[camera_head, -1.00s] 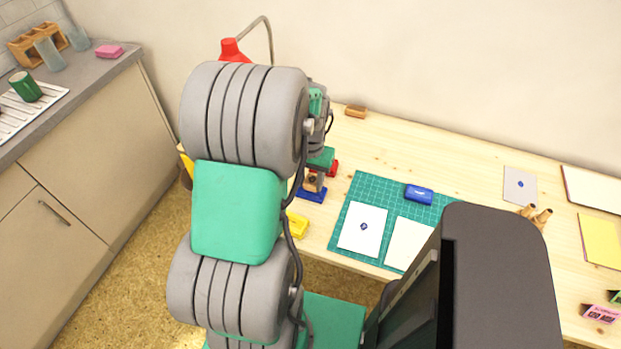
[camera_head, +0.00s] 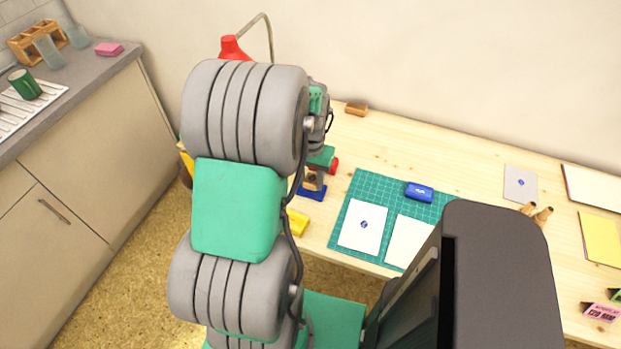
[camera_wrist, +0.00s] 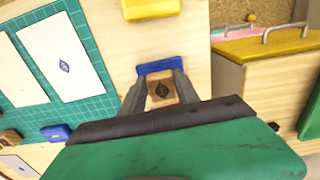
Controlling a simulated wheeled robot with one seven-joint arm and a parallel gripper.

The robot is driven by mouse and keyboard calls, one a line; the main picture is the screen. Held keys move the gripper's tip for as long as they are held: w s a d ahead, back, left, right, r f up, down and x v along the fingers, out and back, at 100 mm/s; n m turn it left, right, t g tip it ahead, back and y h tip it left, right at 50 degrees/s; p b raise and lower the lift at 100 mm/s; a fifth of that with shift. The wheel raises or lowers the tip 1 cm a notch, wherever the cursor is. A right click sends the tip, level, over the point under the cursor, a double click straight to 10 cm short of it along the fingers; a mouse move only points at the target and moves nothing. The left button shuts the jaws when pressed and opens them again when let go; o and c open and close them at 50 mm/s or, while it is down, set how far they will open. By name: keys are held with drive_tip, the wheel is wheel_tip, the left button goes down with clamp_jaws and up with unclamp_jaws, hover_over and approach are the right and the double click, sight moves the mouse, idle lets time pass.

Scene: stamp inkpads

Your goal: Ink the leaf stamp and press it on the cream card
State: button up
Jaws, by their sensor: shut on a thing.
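A small wooden stamp block with a dark leaf mark on its top (camera_wrist: 161,101) sits between the fingers of my gripper (camera_wrist: 163,90), which is shut on it. In the head view the stamp (camera_head: 313,182) is over the blue inkpad (camera_head: 312,194), which also shows in the wrist view (camera_wrist: 160,67). I cannot tell whether the stamp's face touches the pad. The cream card (camera_head: 408,243) lies blank on the green mat (camera_head: 372,184). Beside it is a white card (camera_head: 354,238) bearing a blue mark. My arm hides most of the gripper in the head view.
A yellow inkpad (camera_head: 297,224) lies near the blue one, and a red object (camera_head: 335,166) is close behind. A blue block (camera_head: 419,193) sits on the mat's back edge. A grey card with a blue mark (camera_head: 520,178) lies farther right. A lamp (camera_head: 232,50) stands behind my arm.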

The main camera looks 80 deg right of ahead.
sight(310, 182)
drive_tip(key=shift+a+f, duration=0.1)
drive_tip(key=shift+f, duration=0.3)
idle(1.0)
drive_tip(key=shift+r, duration=0.1)
drive_tip(key=shift+r+p, duration=0.4)
drive_tip(key=shift+r, duration=0.15)
drive_tip(key=shift+r+p, duration=2.05)
drive_tip(key=shift+r, duration=0.7)
